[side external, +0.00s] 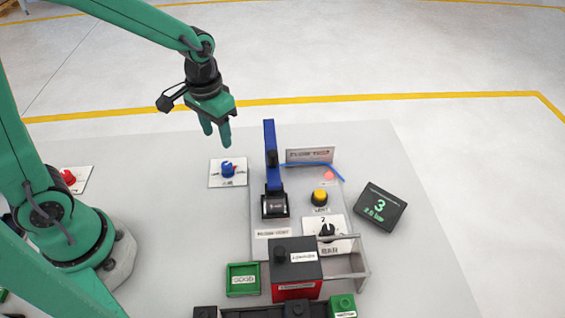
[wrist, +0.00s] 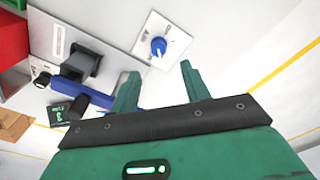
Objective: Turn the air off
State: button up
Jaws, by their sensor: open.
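A blue knob (side external: 228,169) sits on a white square plate (side external: 216,182) on the table, left of the blue upright arm. Nothing hides the knob in either view.
A blue upright arm (side external: 270,150) stands close right of the plate, with a yellow knob (side external: 320,196) and a dark display (side external: 379,207) reading 3 beyond. A red knob (side external: 68,177) lies far left. A green tray (side external: 243,279) and red box (side external: 295,290) stand in front.

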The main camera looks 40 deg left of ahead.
aim_at(226, 165)
jog(key=shift+w+d+f+g, duration=0.1)
jog(key=shift+w+f+g, duration=0.1)
jog(key=shift+f, duration=0.35)
jog(key=shift+w+d+f+g, duration=0.1)
jog(key=shift+w+f, duration=0.05)
jog(key=shift+f, duration=0.4)
jog(key=shift+f, duration=3.9)
jog(key=c, duration=1)
